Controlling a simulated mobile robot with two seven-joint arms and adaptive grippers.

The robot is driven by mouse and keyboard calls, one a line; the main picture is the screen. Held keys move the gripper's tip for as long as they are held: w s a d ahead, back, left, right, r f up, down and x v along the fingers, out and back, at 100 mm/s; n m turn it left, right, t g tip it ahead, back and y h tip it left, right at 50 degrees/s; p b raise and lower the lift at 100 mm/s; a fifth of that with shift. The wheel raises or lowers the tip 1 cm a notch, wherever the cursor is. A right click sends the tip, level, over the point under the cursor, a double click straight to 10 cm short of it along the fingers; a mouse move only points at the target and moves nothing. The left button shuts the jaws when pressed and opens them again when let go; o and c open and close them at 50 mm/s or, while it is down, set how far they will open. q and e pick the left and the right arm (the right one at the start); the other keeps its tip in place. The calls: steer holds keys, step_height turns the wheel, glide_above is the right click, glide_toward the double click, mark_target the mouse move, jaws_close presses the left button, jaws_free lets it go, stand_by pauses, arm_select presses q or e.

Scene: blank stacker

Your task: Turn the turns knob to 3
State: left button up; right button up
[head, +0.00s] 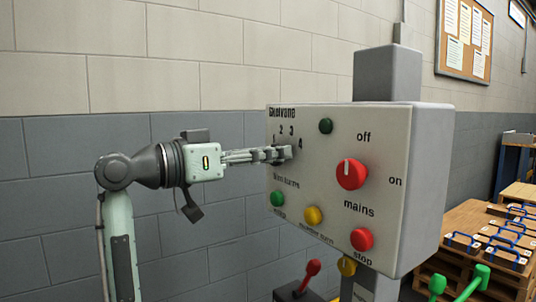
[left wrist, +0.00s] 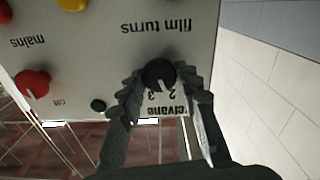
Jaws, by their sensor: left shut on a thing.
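The turns knob (left wrist: 158,74) is a small dark knob below the "film turns" label in the upside-down left wrist view. A white pointer mark on it points down toward the printed numbers; I cannot tell exactly which number. In the head view the knob is mostly hidden by the fingers, with numbers 1 to 4 around it on the grey control box (head: 395,215). My left gripper (head: 280,154) reaches in from the left and is shut on the knob; its fingers also show on both sides of it in the left wrist view (left wrist: 160,88). My right gripper is not in view.
The box face carries a red mains knob (head: 351,174) pointing up toward off, a red stop button (head: 361,239), a yellow button (head: 313,215) and green lamps or buttons (head: 278,199). A pallet with blue-handled items (head: 490,243) stands at right. A block wall is behind.

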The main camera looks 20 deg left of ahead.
arm_select(q)
steer(key=shift+d+m+b, duration=0.1)
steer(key=shift+m+b, duration=1.6)
steer(key=shift+m, duration=2.1)
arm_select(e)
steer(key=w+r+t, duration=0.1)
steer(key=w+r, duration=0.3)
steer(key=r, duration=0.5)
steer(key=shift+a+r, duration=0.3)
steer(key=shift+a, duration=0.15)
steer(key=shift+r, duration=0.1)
arm_select(q)
steer(key=o, duration=1.2)
steer(key=shift+s, duration=0.1)
steer(key=shift+c, duration=0.2)
